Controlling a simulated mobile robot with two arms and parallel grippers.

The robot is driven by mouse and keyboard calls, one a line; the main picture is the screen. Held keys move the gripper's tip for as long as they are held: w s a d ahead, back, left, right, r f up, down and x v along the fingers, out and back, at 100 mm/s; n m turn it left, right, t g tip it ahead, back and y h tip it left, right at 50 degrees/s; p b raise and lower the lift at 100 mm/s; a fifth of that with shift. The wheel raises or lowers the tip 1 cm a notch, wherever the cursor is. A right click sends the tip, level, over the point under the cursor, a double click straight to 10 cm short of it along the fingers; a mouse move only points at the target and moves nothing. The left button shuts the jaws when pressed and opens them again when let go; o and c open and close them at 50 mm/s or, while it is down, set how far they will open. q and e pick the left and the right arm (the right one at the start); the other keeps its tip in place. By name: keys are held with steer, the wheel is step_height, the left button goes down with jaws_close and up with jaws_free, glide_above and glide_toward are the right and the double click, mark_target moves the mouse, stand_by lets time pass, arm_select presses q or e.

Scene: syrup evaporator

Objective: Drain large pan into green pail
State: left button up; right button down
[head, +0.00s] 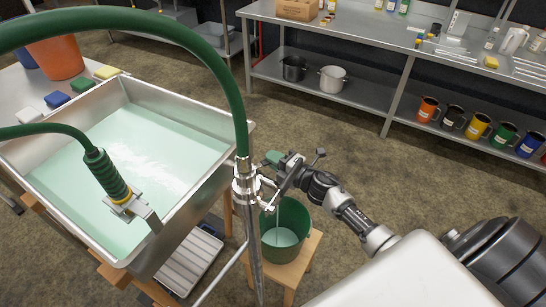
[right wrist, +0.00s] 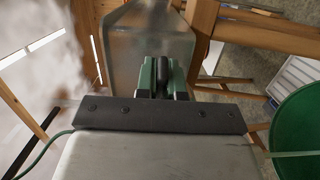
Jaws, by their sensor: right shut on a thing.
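The large pan (head: 209,123), a steel tray of pale green liquid, fills the left of the head view. The green pail (head: 303,215) stands below its right side with pale liquid inside; its rim also shows in the right wrist view (right wrist: 283,123). A thin pale streak runs down into the pail. My left gripper is not in view.
A metal post (head: 250,235) with a green hose (head: 237,95) stands between pan and gripper. Another hose nozzle (head: 108,178) hangs over the pan. A wooden stool (head: 312,246) holds the pail. A steel shelf (head: 345,92) with pots and mugs stands behind; floor between is clear.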

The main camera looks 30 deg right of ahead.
steer(key=c, duration=1.2)
jaws_free()
steer(key=shift+c, duration=0.2)
steer(key=shift+s, duration=0.1)
steer(key=v, duration=1)
steer(key=shift+s+d, duration=0.15)
steer(key=shift+s, duration=0.2)
steer(key=shift+c, duration=0.3)
